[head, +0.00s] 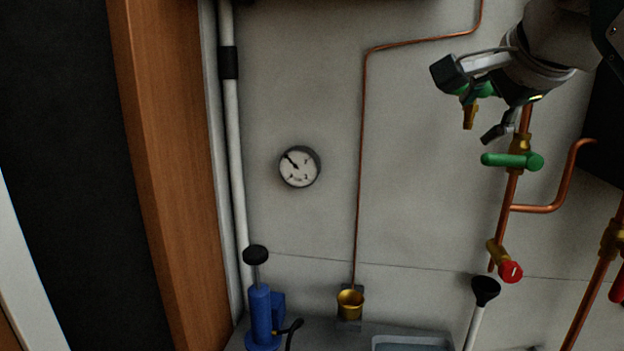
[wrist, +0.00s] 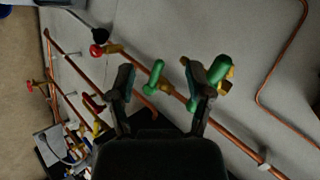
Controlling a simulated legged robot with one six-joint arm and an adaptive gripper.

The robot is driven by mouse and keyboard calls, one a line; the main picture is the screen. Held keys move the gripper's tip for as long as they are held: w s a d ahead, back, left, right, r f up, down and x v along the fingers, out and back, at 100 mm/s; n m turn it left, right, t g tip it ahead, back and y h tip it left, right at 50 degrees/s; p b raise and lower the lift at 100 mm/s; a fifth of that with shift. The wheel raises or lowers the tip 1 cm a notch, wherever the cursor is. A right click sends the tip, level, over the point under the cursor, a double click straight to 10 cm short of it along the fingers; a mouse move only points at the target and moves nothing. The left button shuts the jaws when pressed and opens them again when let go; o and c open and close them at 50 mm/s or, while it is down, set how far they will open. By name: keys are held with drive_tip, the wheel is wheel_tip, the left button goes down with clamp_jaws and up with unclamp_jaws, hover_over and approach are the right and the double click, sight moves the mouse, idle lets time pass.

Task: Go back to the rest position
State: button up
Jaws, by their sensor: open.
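My gripper (head: 474,104) is at the upper right in the head view, in front of the wall pipework. In the wrist view, its two dark fingers stand apart (wrist: 164,82), open. A green-handled valve (head: 512,160) sits on a copper pipe just below the gripper. In the wrist view, a green handle (wrist: 153,77) shows between the fingers. Another green handle with brass (wrist: 220,69) shows at the right finger. I cannot tell whether it touches that finger.
A red-capped valve (head: 511,271) is lower on the pipe. A gauge (head: 299,167) hangs on the wall. A blue pump (head: 262,312), brass cup (head: 350,304), plunger (head: 484,292) and tray (head: 412,341) are below. A wooden post (head: 170,170) stands left. The wall's middle has free room.

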drive_tip(key=s+a+f+n+g, duration=0.1)
drive_tip(key=s+f+n, duration=0.3)
drive_tip(key=f, duration=0.8)
drive_tip(key=s+a+f+n+g, duration=0.1)
drive_tip(key=s+f+n, duration=0.4)
drive_tip(key=f, duration=0.7)
drive_tip(key=s+a+f+n+g, duration=0.2)
drive_tip(key=s+f+n, duration=0.3)
drive_tip(key=f, duration=0.8)
drive_tip(key=shift+a+n, duration=0.3)
drive_tip(key=shift+a, duration=0.45)
drive_tip(key=shift+o, duration=0.2)
